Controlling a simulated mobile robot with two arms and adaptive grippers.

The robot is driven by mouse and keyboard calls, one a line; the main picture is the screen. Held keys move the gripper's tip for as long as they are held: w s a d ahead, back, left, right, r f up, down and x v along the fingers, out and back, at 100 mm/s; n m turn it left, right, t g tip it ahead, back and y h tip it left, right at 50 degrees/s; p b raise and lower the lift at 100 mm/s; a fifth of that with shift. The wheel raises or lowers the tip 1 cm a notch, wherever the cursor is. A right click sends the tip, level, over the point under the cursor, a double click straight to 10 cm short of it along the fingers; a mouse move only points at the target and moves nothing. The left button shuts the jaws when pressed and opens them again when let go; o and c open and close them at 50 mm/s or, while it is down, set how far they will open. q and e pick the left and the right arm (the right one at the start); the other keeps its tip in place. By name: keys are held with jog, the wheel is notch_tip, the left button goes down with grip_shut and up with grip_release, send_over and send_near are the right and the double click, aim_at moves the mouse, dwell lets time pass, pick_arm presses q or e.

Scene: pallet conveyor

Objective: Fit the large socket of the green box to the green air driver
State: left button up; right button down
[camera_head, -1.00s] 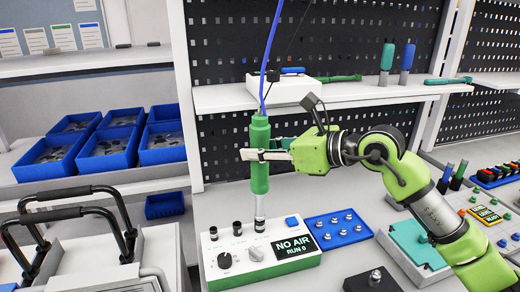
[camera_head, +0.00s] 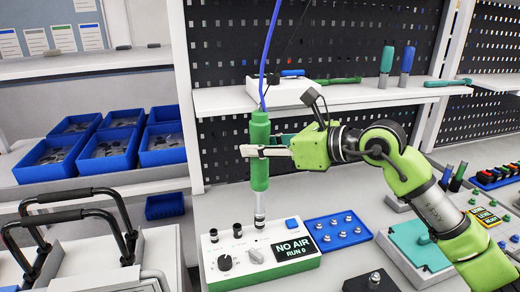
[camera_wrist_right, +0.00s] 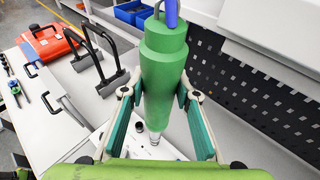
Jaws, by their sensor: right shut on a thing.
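The green air driver (camera_head: 260,160) hangs upright on a blue hose, with a metal tip at its lower end. My right gripper (camera_head: 252,152) is shut around its body; the right wrist view shows the green pads on both sides of the driver (camera_wrist_right: 163,85). The tip stands over the right end of the row of sockets on the white and green box (camera_head: 222,278). Two dark sockets, a left one (camera_head: 213,235) and a middle one (camera_head: 237,230), stand beside it. I cannot tell whether a socket is on the tip. My left gripper is not in view.
The box display (camera_head: 294,248) reads NO AIR, RUN 0. A blue tray (camera_head: 338,230) with several small metal parts lies to its right, and a teal case (camera_head: 415,243) farther right. Black handles (camera_head: 85,205) rise at left. Blue bins (camera_head: 107,150) stand behind them.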

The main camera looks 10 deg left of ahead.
aim_at(259, 111)
notch_tip(259, 111, up, 12)
jog(key=p, duration=0.6)
jog(key=shift+f, duration=0.25)
jog(key=shift+r, duration=0.25)
jog(key=shift+s, duration=0.1)
